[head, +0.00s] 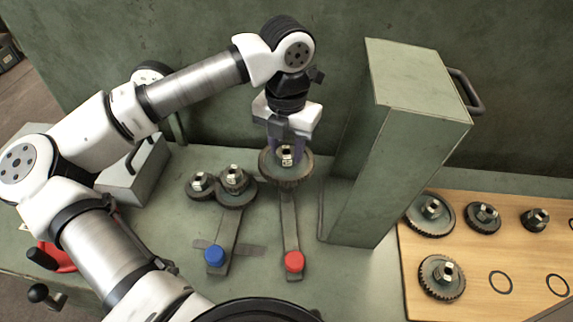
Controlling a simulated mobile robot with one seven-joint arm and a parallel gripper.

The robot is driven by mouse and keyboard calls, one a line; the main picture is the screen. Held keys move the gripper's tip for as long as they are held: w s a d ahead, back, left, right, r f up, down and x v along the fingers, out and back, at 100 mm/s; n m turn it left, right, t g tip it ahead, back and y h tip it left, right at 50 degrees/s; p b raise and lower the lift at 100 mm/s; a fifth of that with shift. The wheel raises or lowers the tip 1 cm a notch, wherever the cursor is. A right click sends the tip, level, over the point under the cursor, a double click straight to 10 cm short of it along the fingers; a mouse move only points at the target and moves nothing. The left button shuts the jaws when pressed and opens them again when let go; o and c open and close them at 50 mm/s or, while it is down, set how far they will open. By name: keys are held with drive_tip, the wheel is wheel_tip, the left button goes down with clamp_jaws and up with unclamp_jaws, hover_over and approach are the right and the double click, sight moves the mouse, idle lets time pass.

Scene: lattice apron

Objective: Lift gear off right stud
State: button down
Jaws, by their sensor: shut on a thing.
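A large dark toothed gear (287,178) with a pale square hub is at the upper end of the flat lever with a red knob (294,262). My gripper (287,153) points down over this gear, with its fingers shut on the hub. The right stud is hidden under the gear and fingers. I cannot tell whether the gear rests on the stud or is slightly raised. Two smaller gears, left (200,187) and right (235,181), sit side by side at the top of the lever with a blue knob (215,257).
A tall green box-like housing (410,130) stands close to the right of my gripper. A wooden board (480,265) with several gears and drawn circles lies at the far right. A grey box with a handle (135,175) and a red item (55,257) are at left.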

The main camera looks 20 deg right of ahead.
wheel_tip(320, 180, up, 13)
drive_tip(key=b, duration=0.1)
drive_tip(key=shift+f, duration=0.1)
drive_tip(key=shift+s, duration=0.1)
idle(0.4)
